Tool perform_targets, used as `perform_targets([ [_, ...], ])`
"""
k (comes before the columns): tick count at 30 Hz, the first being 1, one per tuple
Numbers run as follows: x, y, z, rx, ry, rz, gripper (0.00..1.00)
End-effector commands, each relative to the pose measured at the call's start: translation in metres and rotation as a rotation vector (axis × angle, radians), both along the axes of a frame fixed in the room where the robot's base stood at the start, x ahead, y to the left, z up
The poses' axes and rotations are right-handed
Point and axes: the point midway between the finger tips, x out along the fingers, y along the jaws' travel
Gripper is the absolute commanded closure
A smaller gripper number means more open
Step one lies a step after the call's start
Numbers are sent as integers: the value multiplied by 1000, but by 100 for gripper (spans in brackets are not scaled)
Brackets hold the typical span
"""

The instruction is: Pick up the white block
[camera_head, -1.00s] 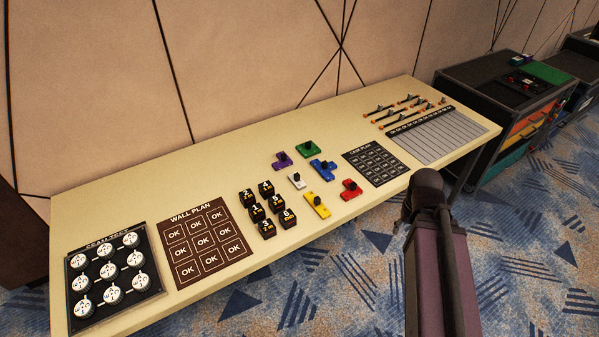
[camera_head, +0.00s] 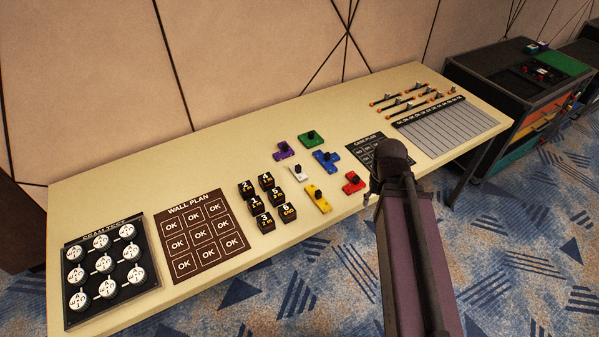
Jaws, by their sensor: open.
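The white block (camera_head: 298,175) is a small piece with a dark knob on top. It sits on the cream table among the coloured blocks. The purple block (camera_head: 283,153) is above and left of it, the blue block (camera_head: 330,163) to its right and the yellow block (camera_head: 321,204) below it. Nothing covers the white block. My arm reaches in from the lower right, its dark joint over the case plan board, to the right of the white block. My gripper cannot be made out; it is hidden behind the arm or out of frame.
A green block (camera_head: 311,140) and a red block (camera_head: 354,185) lie near. Several black numbered cubes (camera_head: 256,204) stand to the left, beside the wall plan board (camera_head: 206,237). The case plan board (camera_head: 357,146) is to the right. The table (camera_head: 215,150) is bare towards the wall.

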Motion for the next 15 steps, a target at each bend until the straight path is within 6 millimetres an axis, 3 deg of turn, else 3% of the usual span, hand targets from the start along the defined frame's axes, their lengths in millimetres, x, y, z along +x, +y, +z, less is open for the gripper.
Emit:
perform_targets([
  [5,8,3,-1,0,0,12,31],
  [8,22,10,-2,0,0,37,31],
  [11,45,22,-3,0,0,78,31],
  [15,90,56,-7,0,0,170,31],
])
